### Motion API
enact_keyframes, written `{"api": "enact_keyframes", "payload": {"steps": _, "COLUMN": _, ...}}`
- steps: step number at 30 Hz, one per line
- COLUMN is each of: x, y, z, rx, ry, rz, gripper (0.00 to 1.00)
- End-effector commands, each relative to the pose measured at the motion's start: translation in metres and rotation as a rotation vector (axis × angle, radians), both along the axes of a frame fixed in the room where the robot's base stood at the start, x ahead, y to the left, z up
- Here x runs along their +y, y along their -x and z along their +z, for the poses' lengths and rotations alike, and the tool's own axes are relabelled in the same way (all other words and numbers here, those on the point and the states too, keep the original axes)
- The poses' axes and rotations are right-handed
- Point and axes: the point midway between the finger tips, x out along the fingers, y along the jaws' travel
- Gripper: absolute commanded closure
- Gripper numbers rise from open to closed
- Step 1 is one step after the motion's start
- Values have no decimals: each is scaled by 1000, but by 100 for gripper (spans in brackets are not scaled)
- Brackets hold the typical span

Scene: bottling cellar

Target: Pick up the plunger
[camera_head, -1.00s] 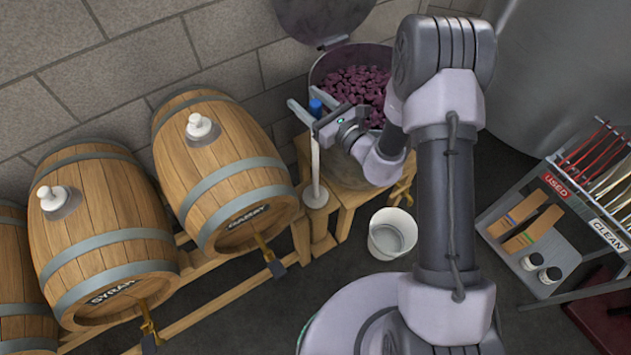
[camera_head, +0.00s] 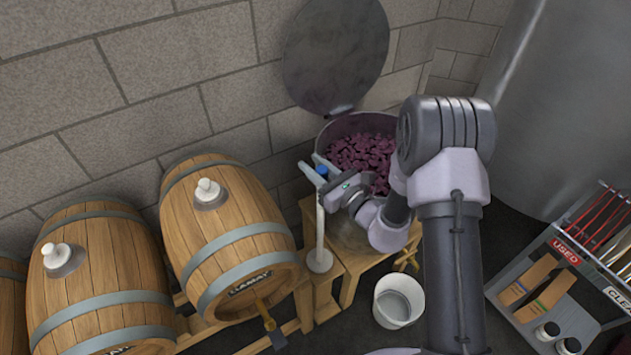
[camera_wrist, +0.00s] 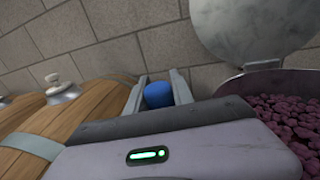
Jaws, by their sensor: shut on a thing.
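The plunger is a thin white rod (camera_head: 320,228) with a round pale disc at its lower end and a blue top. It hangs or stands upright in front of the wooden stand; I cannot tell if the disc touches anything. My gripper (camera_head: 312,163) is shut on the plunger near its blue top. In the wrist view the plunger's blue top (camera_wrist: 158,94) sits between the two fingers of my gripper (camera_wrist: 157,85). The fingers hide part of the rod in the head view.
An open vat of dark grapes (camera_head: 362,155) stands right behind my gripper, its round lid (camera_head: 335,55) raised. Barrels (camera_head: 225,240) lie on a rack at left. A white bucket (camera_head: 398,302) is on the floor. A tool rack (camera_head: 565,250) stands at right.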

Motion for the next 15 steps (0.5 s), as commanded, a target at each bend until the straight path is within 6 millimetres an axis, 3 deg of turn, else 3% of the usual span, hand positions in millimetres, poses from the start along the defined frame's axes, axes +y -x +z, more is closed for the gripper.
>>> {"api": "enact_keyframes", "payload": {"steps": 3, "x": 0, "y": 0, "z": 16, "rx": -2, "ry": -1, "rz": 0, "gripper": 100}}
{"api": "enact_keyframes", "payload": {"steps": 10, "x": 0, "y": -1, "z": 31, "rx": -1, "ry": -1, "rz": -1, "gripper": 100}}
{"api": "enact_keyframes", "payload": {"steps": 15, "x": -7, "y": 9, "z": 30, "rx": 0, "ry": -1, "rz": -1, "gripper": 100}}
